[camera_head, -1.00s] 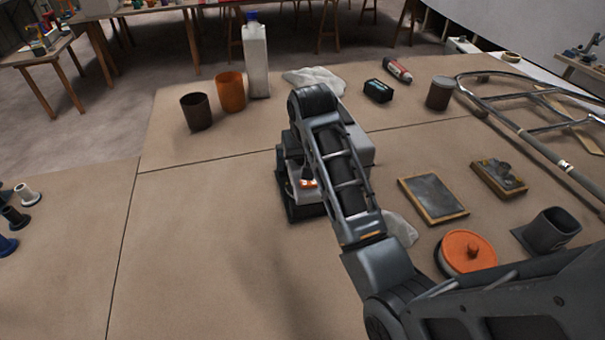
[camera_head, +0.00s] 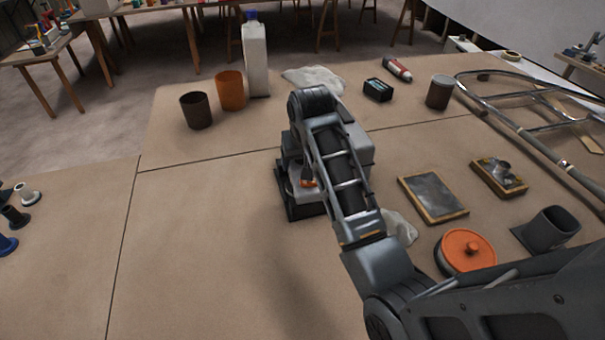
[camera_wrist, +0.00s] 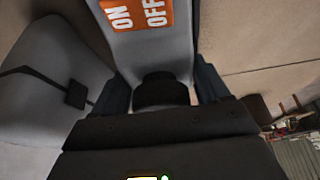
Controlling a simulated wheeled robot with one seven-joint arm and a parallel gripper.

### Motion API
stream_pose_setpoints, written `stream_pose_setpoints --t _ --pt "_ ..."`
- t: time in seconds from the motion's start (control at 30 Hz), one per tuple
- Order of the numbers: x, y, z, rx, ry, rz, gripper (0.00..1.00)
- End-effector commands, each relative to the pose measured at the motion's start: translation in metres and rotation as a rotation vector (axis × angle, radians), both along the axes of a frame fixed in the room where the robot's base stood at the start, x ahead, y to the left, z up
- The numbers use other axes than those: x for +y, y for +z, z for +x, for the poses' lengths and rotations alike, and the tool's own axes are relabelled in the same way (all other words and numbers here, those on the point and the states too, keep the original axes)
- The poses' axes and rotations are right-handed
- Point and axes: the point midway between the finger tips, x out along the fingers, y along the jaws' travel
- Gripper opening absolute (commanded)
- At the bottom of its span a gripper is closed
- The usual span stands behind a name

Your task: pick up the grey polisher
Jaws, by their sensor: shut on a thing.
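The grey polisher (camera_head: 297,192) is near the middle of the brown worktop in the head view, with a dark square base and partly hidden behind my arm. In the wrist view its grey body (camera_wrist: 155,50) carries an orange ON/OFF label and lies between the two fingers. My gripper (camera_wrist: 163,88) is shut on this grey body. In the head view the fingers are hidden by my arm. I cannot tell whether the dark base touches the worktop.
To the right are a framed dark slab (camera_head: 433,196), an orange-lidded tin (camera_head: 467,252) and a grey holder (camera_head: 547,231). The left front is clear.

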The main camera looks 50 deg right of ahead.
Motion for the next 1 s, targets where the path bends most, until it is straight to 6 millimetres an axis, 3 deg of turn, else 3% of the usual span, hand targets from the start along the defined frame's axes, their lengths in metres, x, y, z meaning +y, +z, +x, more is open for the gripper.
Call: stream_pose_setpoints --t 0.37,0.67,1.0 --pt "0.0 0.002 0.001 -0.003 -0.001 -0.001 0.0" --pt "0.0 0.013 0.002 -0.006 0.0 -0.002 0.0" --pt "-0.001 0.07 0.002 -0.007 -0.002 -0.003 0.0"
